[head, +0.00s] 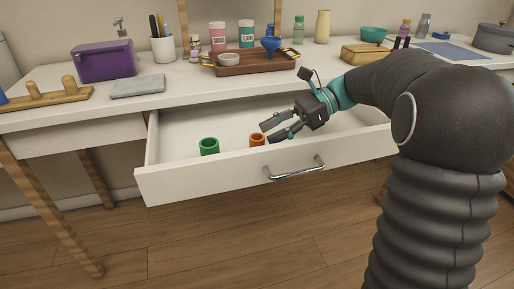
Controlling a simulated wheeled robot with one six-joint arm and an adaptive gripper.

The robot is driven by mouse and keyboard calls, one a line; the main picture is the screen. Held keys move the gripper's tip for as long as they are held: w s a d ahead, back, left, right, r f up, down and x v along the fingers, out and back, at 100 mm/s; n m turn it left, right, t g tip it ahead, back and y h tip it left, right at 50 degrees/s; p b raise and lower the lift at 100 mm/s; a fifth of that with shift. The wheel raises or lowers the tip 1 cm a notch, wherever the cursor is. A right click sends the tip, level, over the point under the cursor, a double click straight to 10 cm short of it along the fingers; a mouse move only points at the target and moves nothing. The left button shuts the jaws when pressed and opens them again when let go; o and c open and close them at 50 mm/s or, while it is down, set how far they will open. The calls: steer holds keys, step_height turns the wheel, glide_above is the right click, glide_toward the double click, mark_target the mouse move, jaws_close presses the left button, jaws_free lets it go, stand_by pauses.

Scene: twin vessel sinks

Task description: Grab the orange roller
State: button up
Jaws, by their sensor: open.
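The orange roller (257,140) is a short hollow cylinder standing upright in the open drawer (215,180), close behind its front panel. Its lower part is hidden by that panel. My gripper (265,133) is open, reaching in from the right over the drawer. Its fingertips are just right of the orange roller, near its top edge. I cannot tell whether they touch it. Nothing shows between the fingers.
A green roller (209,146) stands in the drawer, left of the orange one. The drawer's front has a metal handle (295,169). The counter above holds a purple box (104,61), a grey slab (138,86) and a brown tray (252,66) with items.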

mark_target(257, 142)
steer(key=x, duration=0.4)
steer(key=shift+a+f+b, duration=0.25)
steer(key=shift+f+b, duration=0.1)
steer(key=shift+f, duration=0.1)
steer(key=c, duration=0.5)
steer(key=shift+r, duration=0.1)
steer(key=shift+c, duration=0.2)
